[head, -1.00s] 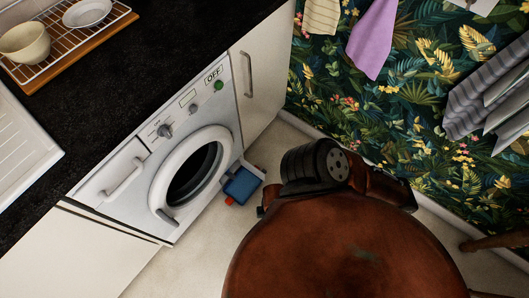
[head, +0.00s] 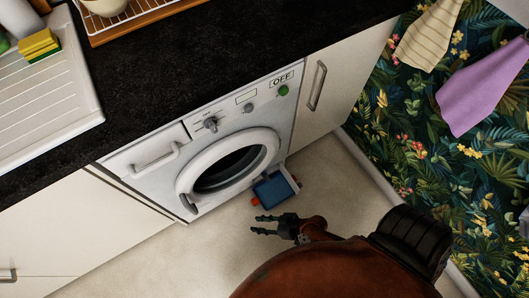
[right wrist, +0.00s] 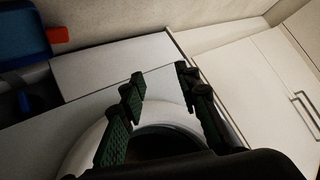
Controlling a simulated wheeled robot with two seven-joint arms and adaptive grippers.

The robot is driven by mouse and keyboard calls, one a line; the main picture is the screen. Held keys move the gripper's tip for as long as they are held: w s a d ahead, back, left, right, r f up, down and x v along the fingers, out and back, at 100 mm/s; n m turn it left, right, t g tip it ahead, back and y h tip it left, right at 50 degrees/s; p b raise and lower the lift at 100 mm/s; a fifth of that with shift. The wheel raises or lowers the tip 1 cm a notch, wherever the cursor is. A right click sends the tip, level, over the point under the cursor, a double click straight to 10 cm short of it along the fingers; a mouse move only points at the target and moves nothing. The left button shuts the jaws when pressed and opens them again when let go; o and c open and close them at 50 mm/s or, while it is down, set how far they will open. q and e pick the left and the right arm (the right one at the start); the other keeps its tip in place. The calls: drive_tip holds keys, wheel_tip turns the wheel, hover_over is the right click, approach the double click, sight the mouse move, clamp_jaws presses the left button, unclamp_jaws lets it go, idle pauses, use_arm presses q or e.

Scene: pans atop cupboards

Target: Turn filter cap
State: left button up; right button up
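The white washing machine (head: 160,185) stands under the counter with its round door (head: 228,163) closed. A blue container (head: 273,190) with red ends sits on the floor at its lower right front. The filter cap is not clear in the head view. In the right wrist view, a dark shape (right wrist: 38,100) lies beside the blue container (right wrist: 22,32); I cannot tell whether it is the cap. My right gripper (head: 258,225) is open and empty, above the floor just in front of the container. Its spread fingers (right wrist: 160,82) show in the right wrist view. My left gripper is out of view.
The black counter (head: 185,75) runs above the machine, with a white drainer (head: 45,95) and a yellow sponge (head: 38,45). White cupboards (head: 330,95) flank the machine. Patterned wall and hanging cloths (head: 485,85) are at right. Floor left of my gripper is clear.

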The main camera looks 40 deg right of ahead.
drive_tip(key=w+d+f+m+t+h+b, duration=0.1)
drive_tip(key=w+d+f+m+h, duration=0.2)
drive_tip(key=d, duration=0.4)
drive_tip(key=w+d+f+t+h, duration=0.2)
drive_tip(key=w+d+f+h, duration=0.1)
drive_tip(key=w+d, duration=0.3)
drive_tip(key=w+d+f+m+t+h+b, duration=0.1)
drive_tip(key=w+d+f+m+h, duration=0.15)
drive_tip(key=d, duration=0.55)
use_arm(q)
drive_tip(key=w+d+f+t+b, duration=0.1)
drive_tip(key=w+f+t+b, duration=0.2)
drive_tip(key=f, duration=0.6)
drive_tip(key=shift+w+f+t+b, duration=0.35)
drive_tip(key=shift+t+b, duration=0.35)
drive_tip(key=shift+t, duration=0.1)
use_arm(e)
drive_tip(key=shift+n+h, duration=0.25)
drive_tip(key=shift+h, duration=0.2)
drive_tip(key=x, duration=0.8)
drive_tip(key=shift+d+f, duration=0.2)
drive_tip(key=shift+f, duration=0.1)
drive_tip(key=shift+c, duration=0.4)
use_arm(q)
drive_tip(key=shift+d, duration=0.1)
use_arm(e)
clamp_jaws()
